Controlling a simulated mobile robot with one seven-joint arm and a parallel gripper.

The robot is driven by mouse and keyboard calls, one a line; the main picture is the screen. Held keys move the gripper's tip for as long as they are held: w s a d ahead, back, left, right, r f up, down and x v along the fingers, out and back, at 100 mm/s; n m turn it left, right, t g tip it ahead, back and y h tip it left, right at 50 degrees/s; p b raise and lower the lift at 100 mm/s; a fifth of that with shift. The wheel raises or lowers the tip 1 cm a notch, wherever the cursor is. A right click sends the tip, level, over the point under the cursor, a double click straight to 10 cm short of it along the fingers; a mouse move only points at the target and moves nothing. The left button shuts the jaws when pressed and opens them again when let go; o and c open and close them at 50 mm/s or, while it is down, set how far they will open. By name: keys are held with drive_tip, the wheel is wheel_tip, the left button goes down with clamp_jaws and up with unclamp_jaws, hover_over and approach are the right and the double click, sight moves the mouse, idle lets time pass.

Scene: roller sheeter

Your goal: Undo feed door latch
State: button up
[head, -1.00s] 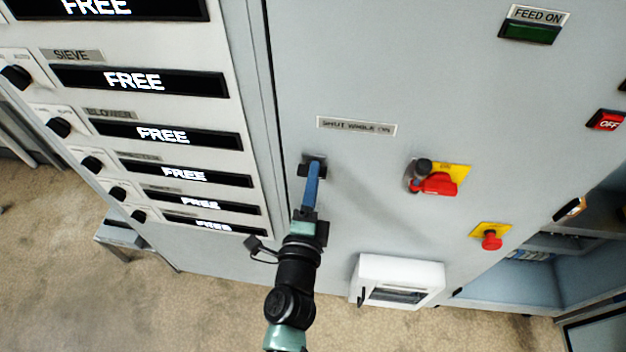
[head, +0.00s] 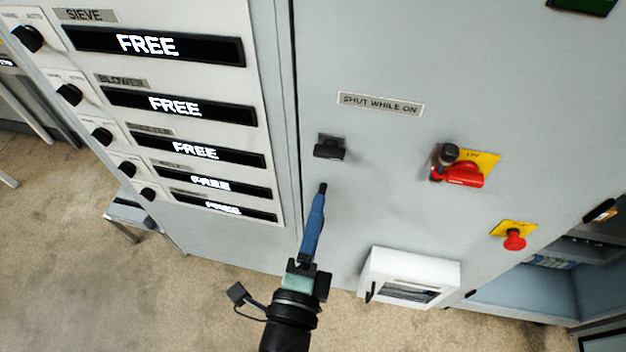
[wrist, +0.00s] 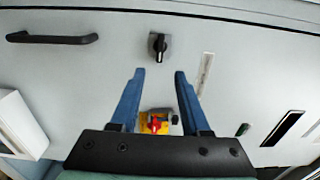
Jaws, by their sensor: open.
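The feed door latch (head: 329,148) is a small black turn handle on the grey cabinet door (head: 380,60), below the "SHUT WHILE ON" label (head: 380,104). In the wrist view the latch (wrist: 158,46) is a black knob on a grey plate, just beyond the fingertips. My gripper (head: 322,188) is below the latch in the head view, apart from it. In the wrist view my gripper (wrist: 158,74) has its two blue fingers spread, with nothing between them. The door looks closed against the panel on its left.
A red switch on a yellow plate (head: 464,170) and a red push button (head: 514,240) are to the right of the latch. A white box (head: 410,275) juts out below. A panel of "FREE" displays (head: 175,104) is at left. A black bar handle (wrist: 52,38) shows in the wrist view.

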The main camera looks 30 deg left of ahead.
drive_tip(key=shift+b+v, duration=0.3)
drive_tip(key=shift+v, duration=0.75)
